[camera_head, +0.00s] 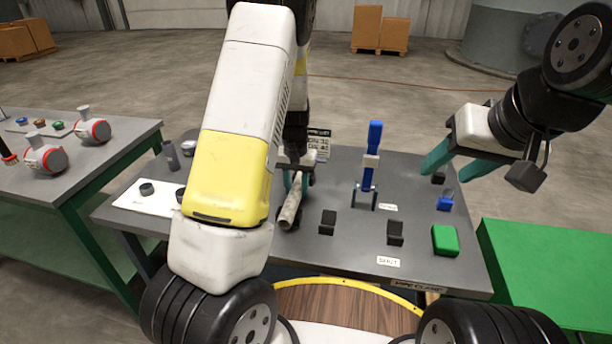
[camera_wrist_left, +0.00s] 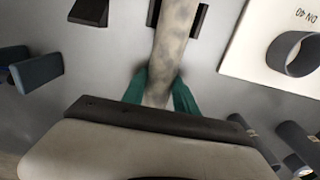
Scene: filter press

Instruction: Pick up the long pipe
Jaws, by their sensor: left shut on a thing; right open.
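The long pipe (camera_head: 290,207) is a mottled beige-grey tube over the grey table, near its middle. My left gripper (camera_head: 297,182) is shut on it, with a teal finger on either side. In the left wrist view the pipe (camera_wrist_left: 172,55) runs up from between the teal fingers (camera_wrist_left: 165,95), and its far part lies between black blocks (camera_wrist_left: 201,18). I cannot tell whether it rests on them or is just above. My right gripper (camera_head: 455,160) is open and empty over the table's right side. My left arm hides part of the table.
A blue upright piece (camera_head: 369,170), dark blocks (camera_head: 395,233) and a green block (camera_head: 445,240) stand on the grey table (camera_head: 350,256). A white plate (camera_head: 133,202) with rings lies at left. A green-framed table (camera_head: 115,150) with red-rimmed parts stands further left; a green surface (camera_head: 550,265) is at right.

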